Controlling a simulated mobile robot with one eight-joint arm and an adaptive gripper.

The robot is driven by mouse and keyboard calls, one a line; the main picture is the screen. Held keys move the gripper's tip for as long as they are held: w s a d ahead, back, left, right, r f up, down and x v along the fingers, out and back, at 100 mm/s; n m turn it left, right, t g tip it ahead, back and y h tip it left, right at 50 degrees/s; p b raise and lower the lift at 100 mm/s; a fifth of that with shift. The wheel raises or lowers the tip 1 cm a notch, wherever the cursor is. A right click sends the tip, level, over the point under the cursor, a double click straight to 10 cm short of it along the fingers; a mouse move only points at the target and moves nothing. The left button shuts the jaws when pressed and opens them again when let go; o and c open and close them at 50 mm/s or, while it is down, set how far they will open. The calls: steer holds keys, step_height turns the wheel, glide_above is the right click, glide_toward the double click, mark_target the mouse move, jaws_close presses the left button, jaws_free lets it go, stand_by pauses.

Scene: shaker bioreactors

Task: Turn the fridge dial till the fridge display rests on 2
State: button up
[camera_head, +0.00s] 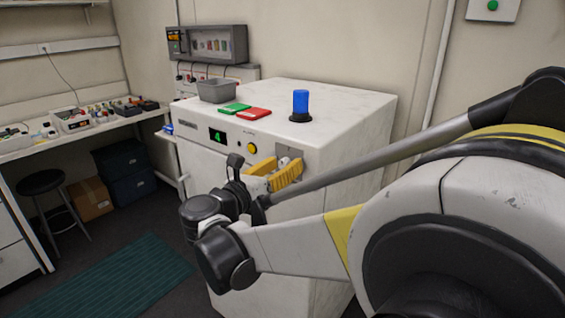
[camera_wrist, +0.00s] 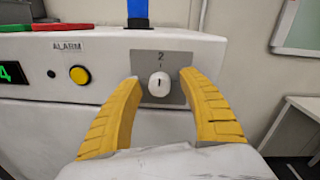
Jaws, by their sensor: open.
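The white fridge (camera_head: 345,112) stands in the middle of the head view. Its display (camera_head: 217,136) shows a green 4; part of the display also shows at the left edge of the wrist view (camera_wrist: 12,73). The white dial (camera_wrist: 159,84) sits on a grey plate (camera_wrist: 160,65) marked 2 above it, and its dark pointer mark looks about upright. My gripper (camera_head: 276,174) has yellow fingers, open, one on each side of the dial. In the wrist view the fingers (camera_wrist: 158,98) appear apart from the dial, with nothing held.
A yellow alarm button (camera_wrist: 79,74) is left of the dial. A blue beacon (camera_head: 300,104), red pad (camera_head: 254,114), green pad (camera_head: 234,108) and grey bin (camera_head: 217,91) stand on the fridge top. A bench with instruments and a stool (camera_head: 41,182) are at the left.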

jaws_close()
steer(key=m, duration=0.4)
steer(key=shift+p, duration=0.4)
steer(key=m, duration=0.4)
steer(key=shift+m+p, duration=0.3)
steer(key=m, duration=0.4)
steer(key=shift+m, duration=0.4)
steer(key=m, duration=0.4)
steer(key=shift+f+h+p, duration=0.1)
steer(key=shift+h+p, duration=0.3)
steer(key=shift+m, duration=0.3)
